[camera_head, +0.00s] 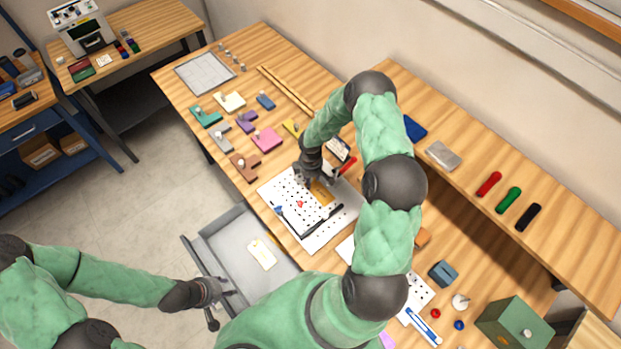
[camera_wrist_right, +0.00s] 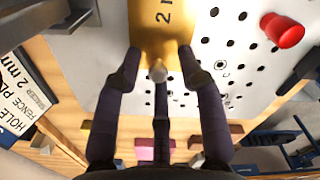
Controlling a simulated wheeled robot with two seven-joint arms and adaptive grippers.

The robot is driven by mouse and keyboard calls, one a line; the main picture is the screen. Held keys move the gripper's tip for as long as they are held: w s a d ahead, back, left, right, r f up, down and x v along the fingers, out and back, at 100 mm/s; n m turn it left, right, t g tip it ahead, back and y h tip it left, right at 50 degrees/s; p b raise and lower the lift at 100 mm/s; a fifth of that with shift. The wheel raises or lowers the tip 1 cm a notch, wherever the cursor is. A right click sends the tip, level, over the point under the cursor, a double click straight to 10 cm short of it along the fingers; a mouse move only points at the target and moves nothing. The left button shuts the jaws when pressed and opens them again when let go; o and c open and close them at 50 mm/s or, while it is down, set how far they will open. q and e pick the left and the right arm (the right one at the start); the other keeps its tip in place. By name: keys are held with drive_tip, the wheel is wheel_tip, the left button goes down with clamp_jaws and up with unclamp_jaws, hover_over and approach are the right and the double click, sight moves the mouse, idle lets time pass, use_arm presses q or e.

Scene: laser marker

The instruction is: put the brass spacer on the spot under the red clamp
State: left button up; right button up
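The brass spacer (camera_head: 321,192) is a flat gold plate with a "2 m…" marking and a small knob. It lies on or just above the white hole plate (camera_head: 318,239); I cannot tell which. In the right wrist view, the spacer (camera_wrist_right: 160,22) lies just beyond my right gripper (camera_wrist_right: 160,62). Its fingers stand around the knob, with gaps visible on both sides. A red handle (camera_head: 347,165), possibly the clamp's, is beside my right gripper. A smaller red piece (camera_head: 301,204) is on the plate. The spot is not clearly visible.
A printed label card (camera_head: 338,149) stands behind the plate. A dark tool (camera_head: 322,219) lies across the plate. Several coloured knobbed blocks, including a pink one (camera_head: 267,139), lie left of it. The grey drawer (camera_head: 226,217) is open in front and holds a card (camera_head: 262,254).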

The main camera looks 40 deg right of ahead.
drive_tip(key=shift+r, duration=0.1)
wheel_tip(320, 180, up, 12)
idle(0.5)
idle(0.5)
